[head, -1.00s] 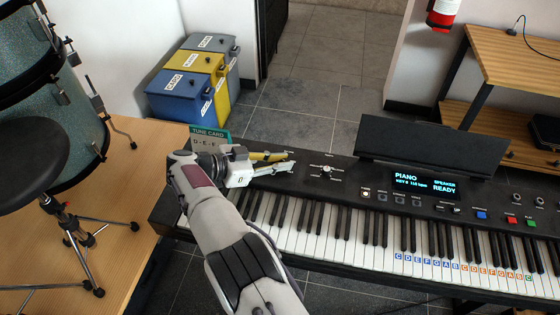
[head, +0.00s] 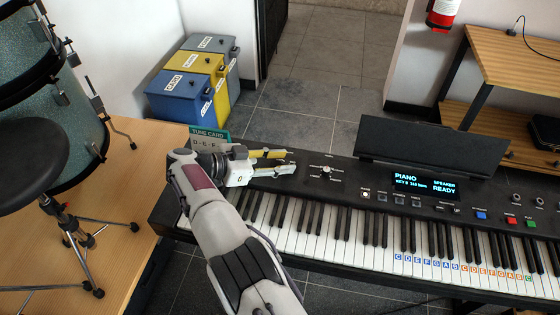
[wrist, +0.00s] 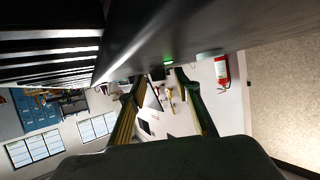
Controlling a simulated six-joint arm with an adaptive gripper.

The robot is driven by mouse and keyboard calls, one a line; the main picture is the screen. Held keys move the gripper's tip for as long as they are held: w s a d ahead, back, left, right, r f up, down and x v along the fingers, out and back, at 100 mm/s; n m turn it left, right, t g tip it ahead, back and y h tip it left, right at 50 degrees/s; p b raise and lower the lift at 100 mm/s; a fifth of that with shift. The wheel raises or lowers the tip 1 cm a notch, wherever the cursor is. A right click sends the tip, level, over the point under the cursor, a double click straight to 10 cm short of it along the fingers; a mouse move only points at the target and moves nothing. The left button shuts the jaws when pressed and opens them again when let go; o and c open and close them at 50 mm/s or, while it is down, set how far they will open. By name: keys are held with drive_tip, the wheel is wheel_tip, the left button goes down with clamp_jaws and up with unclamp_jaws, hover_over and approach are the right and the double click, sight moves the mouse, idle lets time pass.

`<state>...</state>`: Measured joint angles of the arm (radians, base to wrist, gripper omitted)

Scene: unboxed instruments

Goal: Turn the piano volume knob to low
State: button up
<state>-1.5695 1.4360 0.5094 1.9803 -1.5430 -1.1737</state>
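The piano (head: 340,245) stands at the lower right with its keys toward the camera. On the left of its dark panel is a small knob (head: 327,169) with pale marks around it; I take it as the volume knob, but its label and exact setting are too small to read. My gripper (head: 292,161) is over the panel's left end, just left of the knob and apart from it. Its two fingers are spread with nothing between them. In the wrist view the open fingers (wrist: 153,86) point along the panel's underside-up edge, with a small green light beyond them.
A tune card (head: 208,135) stands behind the gripper. A lit display (head: 426,183) and several small buttons lie to the right on the panel, below a music stand (head: 432,145). Bins (head: 190,88) stand behind on the floor. Drums and a stool (head: 35,165) are at left.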

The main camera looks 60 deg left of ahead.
drive_tip(key=shift+r, duration=0.1)
wheel_tip(320, 180, up, 10)
idle(0.9)
drive_tip(key=shift+s, duration=0.1)
drive_tip(key=s+d+f+n+y, duration=0.1)
drive_tip(key=s+f+y, duration=0.1)
drive_tip(key=s+f+n+y, duration=0.2)
drive_tip(key=f, duration=0.1)
drive_tip(key=s+d+f+n+y, duration=0.1)
drive_tip(key=s+f+n, duration=0.1)
drive_tip(key=s, duration=0.1)
drive_tip(key=shift+d+f+g+y, duration=0.2)
drive_tip(key=shift+d+g+y, duration=0.1)
drive_tip(key=shift+d+y, duration=0.1)
idle(0.7)
drive_tip(key=shift+w+a, duration=0.1)
drive_tip(key=shift+w, duration=0.05)
